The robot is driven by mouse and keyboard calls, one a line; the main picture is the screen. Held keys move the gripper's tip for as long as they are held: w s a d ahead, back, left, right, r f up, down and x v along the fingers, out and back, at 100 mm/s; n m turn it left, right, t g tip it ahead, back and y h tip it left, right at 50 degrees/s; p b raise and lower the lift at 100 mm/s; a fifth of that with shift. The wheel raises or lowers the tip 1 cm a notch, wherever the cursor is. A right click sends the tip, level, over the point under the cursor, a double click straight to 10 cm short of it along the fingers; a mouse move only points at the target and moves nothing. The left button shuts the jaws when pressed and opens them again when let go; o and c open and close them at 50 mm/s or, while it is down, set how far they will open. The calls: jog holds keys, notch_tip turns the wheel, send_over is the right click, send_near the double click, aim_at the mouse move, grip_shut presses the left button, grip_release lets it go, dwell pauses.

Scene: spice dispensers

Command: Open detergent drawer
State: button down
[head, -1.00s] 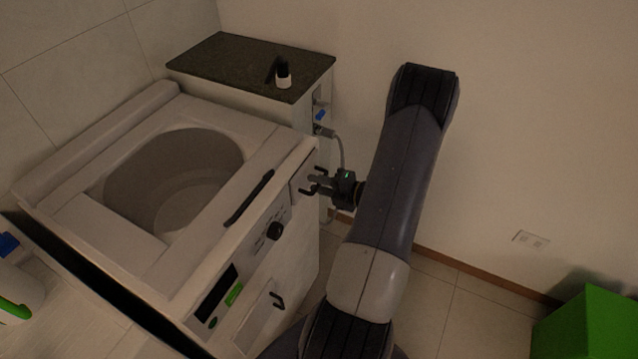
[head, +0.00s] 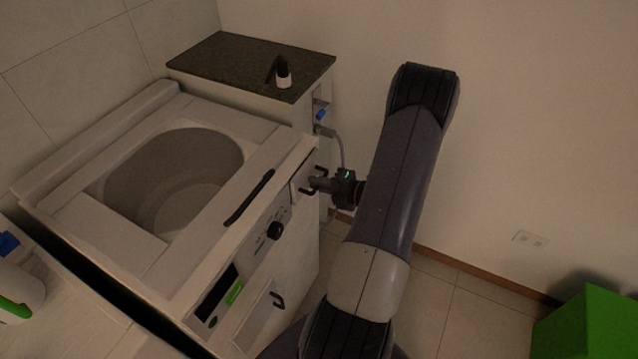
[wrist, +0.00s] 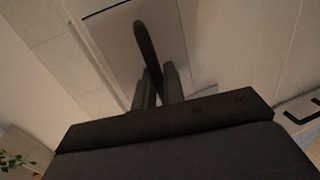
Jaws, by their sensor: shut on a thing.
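The detergent drawer (head: 299,183) is a pale panel at the right end of the washing machine's front and looks flush with it. Its dark bar handle (wrist: 146,42) crosses the pale drawer front (wrist: 109,38) in the wrist view. My gripper (head: 314,184) reaches it from the right. In the wrist view my gripper's two fingers (wrist: 157,85) are shut on the handle, one on each side of it. In the head view the fingers partly hide the handle.
The top-loading washing machine (head: 65,205) has a dark knob (head: 275,231) and a lower panel with another handle (head: 277,300). A dark-topped cabinet (head: 235,58) with a small bottle (head: 284,77) stands behind. A green box (head: 590,325) is at lower right. Floor is free between.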

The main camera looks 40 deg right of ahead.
jog(key=f+p+v, duration=0.1)
jog(key=f+v, duration=0.1)
jog(key=v, duration=0.8)
jog(key=shift+s+d, duration=0.15)
jog(key=shift+s, duration=0.2)
jog(key=c, duration=1.6)
grip_release()
jog(key=shift+c, duration=0.2)
jog(key=v, duration=1)
jog(key=shift+s+b, duration=0.3)
jog(key=shift+b, duration=0.05)
jog(key=shift+d, duration=0.15)
